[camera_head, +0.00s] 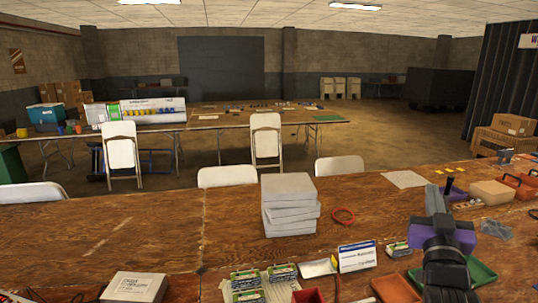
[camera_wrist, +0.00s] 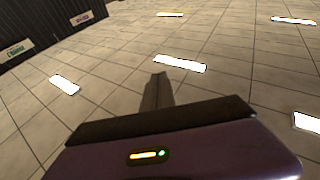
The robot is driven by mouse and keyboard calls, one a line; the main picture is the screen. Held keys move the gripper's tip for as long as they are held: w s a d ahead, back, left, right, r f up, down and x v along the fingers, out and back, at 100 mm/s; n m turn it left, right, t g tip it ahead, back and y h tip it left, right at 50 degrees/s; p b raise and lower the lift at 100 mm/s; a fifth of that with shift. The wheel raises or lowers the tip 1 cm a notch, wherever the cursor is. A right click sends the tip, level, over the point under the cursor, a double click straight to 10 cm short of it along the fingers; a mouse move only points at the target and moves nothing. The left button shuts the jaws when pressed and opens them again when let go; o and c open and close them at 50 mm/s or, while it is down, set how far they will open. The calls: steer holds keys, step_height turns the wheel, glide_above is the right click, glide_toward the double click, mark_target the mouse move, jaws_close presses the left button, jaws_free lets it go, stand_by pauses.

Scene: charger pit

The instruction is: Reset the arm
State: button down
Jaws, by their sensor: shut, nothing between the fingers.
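My gripper (camera_head: 440,197) is raised above the right part of the near wooden table (camera_head: 130,235) in the head view, pointing up and away. Its dark fingers are together, with nothing between them. In the wrist view my gripper (camera_wrist: 158,80) stands up from a purple housing, its fingers closed against the tiled ceiling (camera_wrist: 215,35) with bright lamps. The fingers touch no object in either view.
A stack of grey boxes (camera_head: 289,205) stands mid-table. Green-and-white packs (camera_head: 248,283), a white sign card (camera_head: 357,256) and a green tray (camera_head: 480,271) lie near my arm. A tan box (camera_head: 491,192) is at right. The table's left part is mostly clear.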

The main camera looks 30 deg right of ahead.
steer(key=s+a+f+n+t+y+b, duration=0.1)
steer(key=a+f+n+t+y, duration=0.1)
steer(key=a+f+n+y, duration=0.45)
steer(key=s+a+f+n+t+y, duration=0.1)
steer(key=s+a+n+t+y, duration=0.15)
steer(key=a, duration=0.65)
steer(key=s+a+f+n+t+y+b, duration=0.1)
steer(key=a+f+n+t+y, duration=0.15)
steer(key=a+f+y, duration=0.4)
steer(key=s+a+f+m+g, duration=0.1)
steer(key=s+a+f+g, duration=0.1)
steer(key=s+a+f, duration=0.2)
steer(key=s+a+f+g+b, duration=0.1)
steer(key=s+a+f, duration=0.4)
steer(key=s, duration=0.6)
steer(key=s+a+f+m+g+b, duration=0.1)
steer(key=s+a+f+g, duration=0.2)
steer(key=s+a+f, duration=0.2)
steer(key=shift+s+a+m+g+y, duration=0.4)
steer(key=shift+s+a, duration=0.2)
steer(key=shift+s, duration=0.6)
steer(key=shift+f, duration=0.1)
